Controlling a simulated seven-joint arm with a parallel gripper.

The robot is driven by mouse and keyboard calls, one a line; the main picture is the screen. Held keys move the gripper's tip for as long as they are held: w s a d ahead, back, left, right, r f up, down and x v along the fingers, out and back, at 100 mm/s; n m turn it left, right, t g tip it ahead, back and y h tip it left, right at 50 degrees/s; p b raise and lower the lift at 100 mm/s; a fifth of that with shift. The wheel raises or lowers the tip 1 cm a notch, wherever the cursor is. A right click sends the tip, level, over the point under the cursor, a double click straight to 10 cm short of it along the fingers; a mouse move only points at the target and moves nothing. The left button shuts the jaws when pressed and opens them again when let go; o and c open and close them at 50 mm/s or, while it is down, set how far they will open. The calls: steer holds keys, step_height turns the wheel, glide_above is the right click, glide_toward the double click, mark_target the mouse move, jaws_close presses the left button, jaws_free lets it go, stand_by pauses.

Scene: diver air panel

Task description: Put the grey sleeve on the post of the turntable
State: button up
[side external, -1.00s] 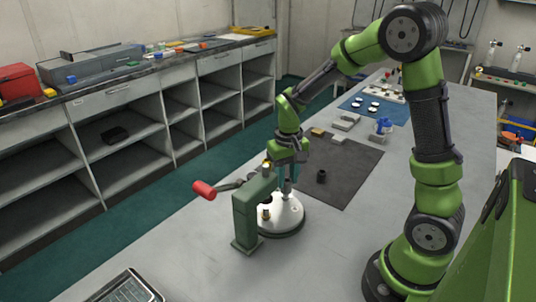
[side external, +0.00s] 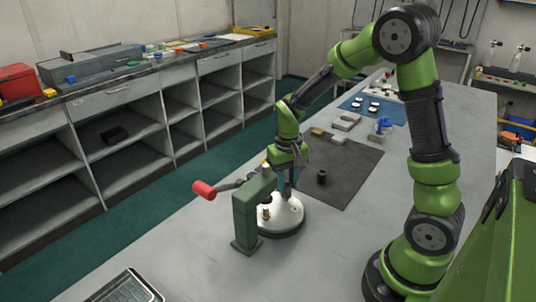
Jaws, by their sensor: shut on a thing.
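The turntable (side external: 292,221) is a round pale disc on a dark base, standing on the bench behind and beside a green press with a red-knobbed handle (side external: 204,189). My gripper (side external: 287,191) points down over the disc, its fingers partly hidden by the press. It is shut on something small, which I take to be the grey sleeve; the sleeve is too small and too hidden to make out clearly. The turntable's post cannot be told apart from the fingers here, so I cannot tell whether the sleeve is around it. A small brass-topped part (side external: 266,212) shows at the press.
The green press body (side external: 247,215) stands close in front of the gripper. A blue mat (side external: 392,112) with white discs lies farther back. The right foreground bench is clear.

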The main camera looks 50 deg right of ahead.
stand_by(0.4)
steer(key=o, duration=1.5)
steer(key=shift+c, duration=0.2)
step_height(320, 180, up, 8)
steer(key=shift+f, duration=0.25)
steer(key=s+a+r+n+t+y, duration=0.1)
steer(key=s+a+r+t+y, duration=0.1)
steer(key=s+a+r+t, duration=0.5)
steer(key=s+a+r, duration=0.3)
steer(key=s, duration=0.1)
steer(key=shift+s+a+n, duration=0.15)
steer(key=shift+s+n, duration=0.1)
steer(key=shift+n, duration=0.05)
